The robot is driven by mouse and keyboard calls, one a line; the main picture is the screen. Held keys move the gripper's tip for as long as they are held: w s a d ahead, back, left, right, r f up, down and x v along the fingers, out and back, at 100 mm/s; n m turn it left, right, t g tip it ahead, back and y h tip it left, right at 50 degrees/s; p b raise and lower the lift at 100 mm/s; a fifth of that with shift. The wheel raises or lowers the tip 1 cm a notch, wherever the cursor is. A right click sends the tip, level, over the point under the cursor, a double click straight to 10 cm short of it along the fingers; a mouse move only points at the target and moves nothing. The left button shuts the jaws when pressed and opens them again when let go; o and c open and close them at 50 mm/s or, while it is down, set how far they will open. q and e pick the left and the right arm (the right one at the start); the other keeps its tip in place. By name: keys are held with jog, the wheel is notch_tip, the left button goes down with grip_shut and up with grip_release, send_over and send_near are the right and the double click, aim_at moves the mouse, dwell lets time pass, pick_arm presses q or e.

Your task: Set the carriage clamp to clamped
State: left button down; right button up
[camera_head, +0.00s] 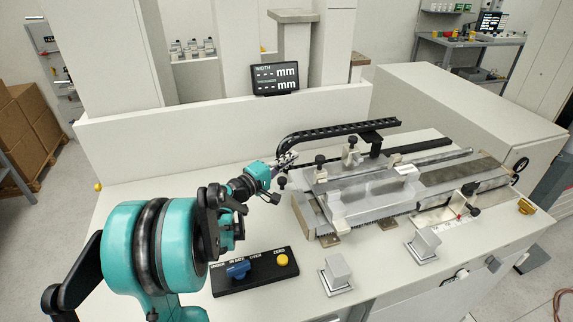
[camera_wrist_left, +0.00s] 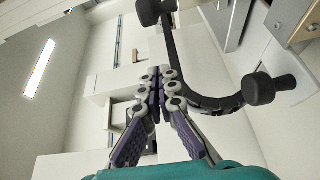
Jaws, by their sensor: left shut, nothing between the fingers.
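The metal carriage (camera_head: 365,190) sits on the bench machine at the right of centre. My left gripper (camera_head: 287,160) is shut and empty, just above and beside the left-end knob, with no clear contact. In the left wrist view the shut fingers (camera_wrist_left: 160,80) point up the picture, with a black knob (camera_wrist_left: 265,89) to their right. My right gripper is not in view.
A black panel (camera_head: 236,283) with a blue selector knob and a yellow button lies at the bench front. A black cable chain (camera_head: 340,129) arches behind the carriage. A display (camera_head: 275,78) stands on the back ledge. Two metal blocks (camera_head: 337,273) stand in front.

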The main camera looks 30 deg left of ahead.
aim_at(319, 164)
pick_arm(q)
jog(key=w+d+b, duration=0.1)
jog(key=d, duration=0.1)
jog(key=w+d+b, duration=0.1)
jog(key=w+d, duration=0.1)
jog(key=shift+w+d+f, duration=0.1)
jog(key=shift+w+d, duration=0.1)
jog(key=shift+d, duration=0.15)
jog(key=shift+s, duration=0.1)
jog(key=s+d, duration=0.2)
jog(key=d, duration=0.1)
jog(key=shift+s+d+p, duration=0.1)
jog(key=shift+s+p, duration=0.2)
jog(key=shift+f, duration=0.1)
